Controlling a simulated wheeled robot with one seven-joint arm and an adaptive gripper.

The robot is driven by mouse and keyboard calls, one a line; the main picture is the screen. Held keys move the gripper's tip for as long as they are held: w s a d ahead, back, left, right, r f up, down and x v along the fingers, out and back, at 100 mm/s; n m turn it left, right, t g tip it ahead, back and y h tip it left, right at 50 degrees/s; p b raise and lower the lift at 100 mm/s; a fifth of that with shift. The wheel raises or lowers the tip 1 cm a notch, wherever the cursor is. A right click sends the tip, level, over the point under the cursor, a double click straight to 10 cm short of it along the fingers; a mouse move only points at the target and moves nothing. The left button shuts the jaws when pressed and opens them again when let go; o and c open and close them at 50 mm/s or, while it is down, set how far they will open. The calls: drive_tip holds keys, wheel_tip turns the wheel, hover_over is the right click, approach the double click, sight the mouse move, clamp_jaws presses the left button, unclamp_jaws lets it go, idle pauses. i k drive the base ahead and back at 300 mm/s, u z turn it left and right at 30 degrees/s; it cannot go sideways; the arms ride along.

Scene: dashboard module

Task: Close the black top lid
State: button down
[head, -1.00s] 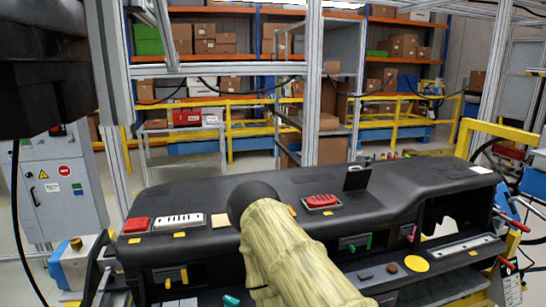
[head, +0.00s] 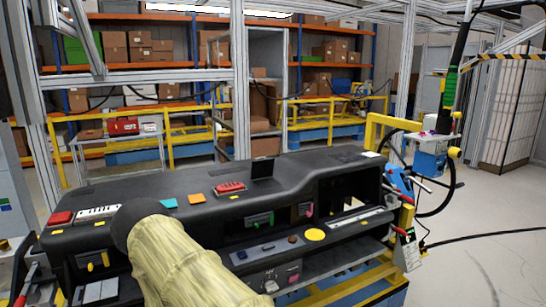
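The black dashboard module (head: 130,184) stretches across the middle of the head view. A small black lid (head: 262,168) stands up, open, from its top surface, right of the middle. My arm, in a pale yellow sleeve with a black end, reaches in from the bottom and covers part of the dashboard's left front. The black end is well to the left of the lid, apart from it. The fingers of my gripper do not show.
On the dashboard top are a red part (head: 230,187), an orange square (head: 196,199) and a white slotted part (head: 98,212). A metal post (head: 239,90) rises behind. Open floor lies at the far right.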

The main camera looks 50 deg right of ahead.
sight(264, 168)
drive_tip(key=k, duration=0.3)
drive_tip(key=z, duration=0.75)
